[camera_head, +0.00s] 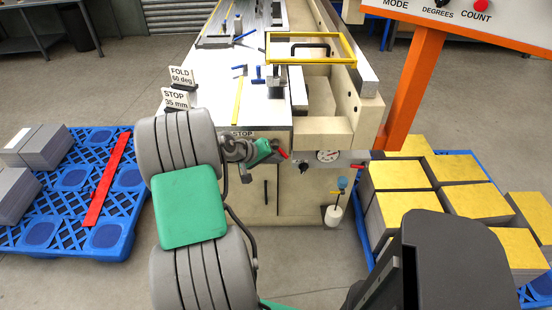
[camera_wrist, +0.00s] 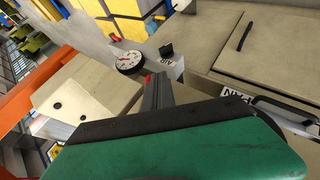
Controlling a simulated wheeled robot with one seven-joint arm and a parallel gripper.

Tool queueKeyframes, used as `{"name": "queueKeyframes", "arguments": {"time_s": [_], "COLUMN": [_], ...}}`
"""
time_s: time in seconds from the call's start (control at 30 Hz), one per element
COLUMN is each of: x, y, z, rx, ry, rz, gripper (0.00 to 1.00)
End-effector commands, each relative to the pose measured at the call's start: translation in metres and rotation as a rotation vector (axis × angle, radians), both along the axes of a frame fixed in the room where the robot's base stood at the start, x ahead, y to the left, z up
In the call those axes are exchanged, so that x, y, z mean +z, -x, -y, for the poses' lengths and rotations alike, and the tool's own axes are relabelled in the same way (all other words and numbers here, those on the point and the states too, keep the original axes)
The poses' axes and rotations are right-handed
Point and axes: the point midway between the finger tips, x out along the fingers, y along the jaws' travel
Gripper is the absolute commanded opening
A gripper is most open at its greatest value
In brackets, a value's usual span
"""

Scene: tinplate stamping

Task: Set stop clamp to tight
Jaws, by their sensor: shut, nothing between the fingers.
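My gripper (camera_head: 268,150) is shut and empty at the front of the folding machine, just right of the STOP label (camera_head: 242,134). In the wrist view its fingers (camera_wrist: 157,90) point toward the machine front. A small red tip (camera_head: 283,154) shows right at the fingertips; it also shows in the wrist view (camera_wrist: 148,78). I cannot tell whether it is a lever end or whether the fingers touch it. No part is clearly marked as the stop clamp, and its setting cannot be read. The STOP 35 mm sign (camera_head: 176,98) stands at the bench's left edge.
A round dial (camera_head: 328,156), a black AIR switch (camera_wrist: 167,50) and another red lever (camera_head: 360,165) are on the machine front. Blue levers (camera_head: 257,75) sit on the bench top. An orange post (camera_head: 408,90) stands right. Blue pallets flank the machine.

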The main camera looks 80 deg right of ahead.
Motion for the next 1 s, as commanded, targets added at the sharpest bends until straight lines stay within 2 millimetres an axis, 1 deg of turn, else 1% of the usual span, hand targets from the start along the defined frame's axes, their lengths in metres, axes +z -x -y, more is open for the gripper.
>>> {"name": "queueKeyframes", "arguments": {"time_s": [0.73,0.87,1.0], "x": [0.001,0.009,0.025], "y": [-0.001,-0.005,-0.015], "z": [0.0,-0.008,-0.025], "rx": [0.001,0.001,-0.002], "ry": [0.001,0.0,0.001], "rz": [0.0,0.0,0.0], "gripper": [0.0,0.0,0.0]}}
